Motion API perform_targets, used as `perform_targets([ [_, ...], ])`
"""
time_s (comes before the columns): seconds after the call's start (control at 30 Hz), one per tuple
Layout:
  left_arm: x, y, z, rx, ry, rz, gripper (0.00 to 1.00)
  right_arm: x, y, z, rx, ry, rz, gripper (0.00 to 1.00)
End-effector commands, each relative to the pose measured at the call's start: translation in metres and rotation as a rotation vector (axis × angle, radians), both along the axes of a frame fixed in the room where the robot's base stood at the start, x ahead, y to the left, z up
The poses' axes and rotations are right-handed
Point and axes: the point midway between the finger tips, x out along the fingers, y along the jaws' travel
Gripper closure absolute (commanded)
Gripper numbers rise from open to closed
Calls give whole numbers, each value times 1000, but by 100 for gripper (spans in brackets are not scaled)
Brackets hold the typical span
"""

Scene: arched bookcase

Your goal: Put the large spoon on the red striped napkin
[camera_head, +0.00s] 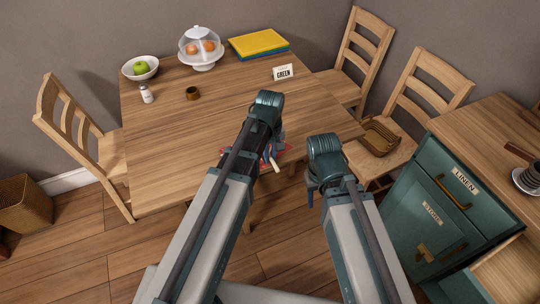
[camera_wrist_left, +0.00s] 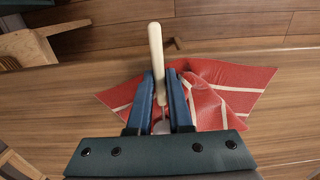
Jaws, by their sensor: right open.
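The red striped napkin (camera_wrist_left: 235,88) lies on the wooden table, with white stripes and a raised fold; part of it shows in the head view (camera_head: 284,152). The large spoon (camera_wrist_left: 156,55), with a cream handle and a grey metal end, is between the fingers of my left gripper (camera_wrist_left: 161,78), which looks shut on it. The spoon is over the napkin's left part; I cannot tell if it touches the cloth. In the head view the spoon's pale handle (camera_head: 267,158) shows beside my left arm. My right gripper (camera_head: 311,196) is open and empty, off the table's near right edge.
The table (camera_head: 165,165) is clear at the left and middle. A bowl with an apple (camera_head: 140,68), a shaker (camera_head: 147,95), a brown cup (camera_head: 193,93), a domed stand (camera_head: 201,50) and a sign (camera_head: 283,72) stand farther back. A teal cabinet (camera_head: 430,215) is right.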

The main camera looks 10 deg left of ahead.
Motion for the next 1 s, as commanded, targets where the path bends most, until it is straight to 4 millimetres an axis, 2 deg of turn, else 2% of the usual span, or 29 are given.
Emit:
perform_targets([
  [0.03,0,0,0,0,0,0,71,0,0,0,0,0,0,50],
  [0.13,0,0,0,0,0,0,55,0,0,0,0,0,0,50],
  [0.57,0,1,5,1,1,1,55,0,0,6,0,0,0,50],
  [0.77,0,0,24,1,1,0,55,0,0,24,0,0,0,50],
  [1.0,0,0,59,0,0,0,55,0,0,59,0,0,-1,50],
])
